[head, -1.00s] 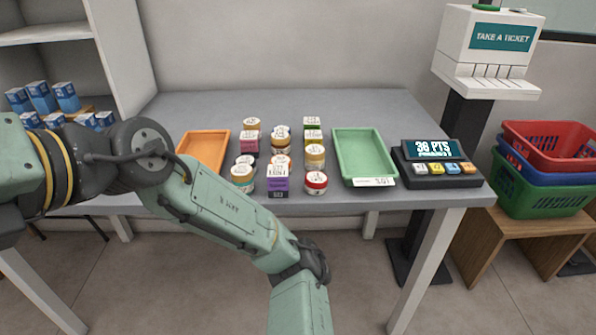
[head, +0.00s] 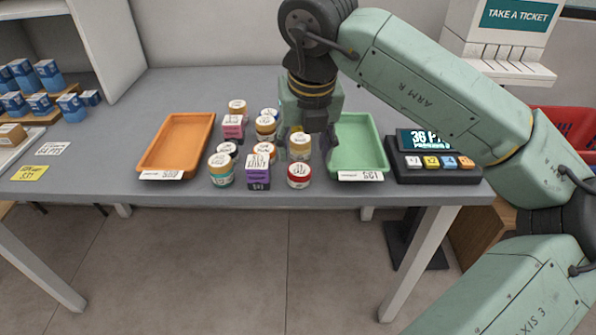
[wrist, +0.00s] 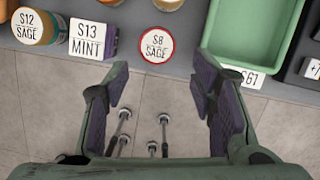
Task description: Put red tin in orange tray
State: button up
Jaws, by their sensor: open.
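The red tin (head: 298,175) stands upright at the front right of the group of jars, with a white lid ringed in red. In the wrist view the red tin (wrist: 156,45) shows its lid reading "S8 SAGE", ahead of and between my spread fingers. The orange tray (head: 152,165) lies to the left of the jars and looks empty. My gripper (head: 312,150) points down over the right side of the group, near the green tray. In the wrist view my gripper (wrist: 163,100) is open with nothing between its fingers.
A purple box (head: 257,172) marked "S13 MINT" stands left of the red tin. Several jars stand behind and left. A green tray (head: 357,178) lies just right, then a keypad display (head: 436,160). The counter's front edge is close to the tin.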

aim_at(299, 170)
jog(key=x, duration=0.4)
jog(key=p+x, duration=0.1)
jog(key=x, duration=0.2)
jog(key=shift+w+a+f+p, duration=0.2)
jog(key=shift+a+f+p, duration=0.05)
jog(key=shift+f+p, duration=0.1)
jog(key=c, duration=1)
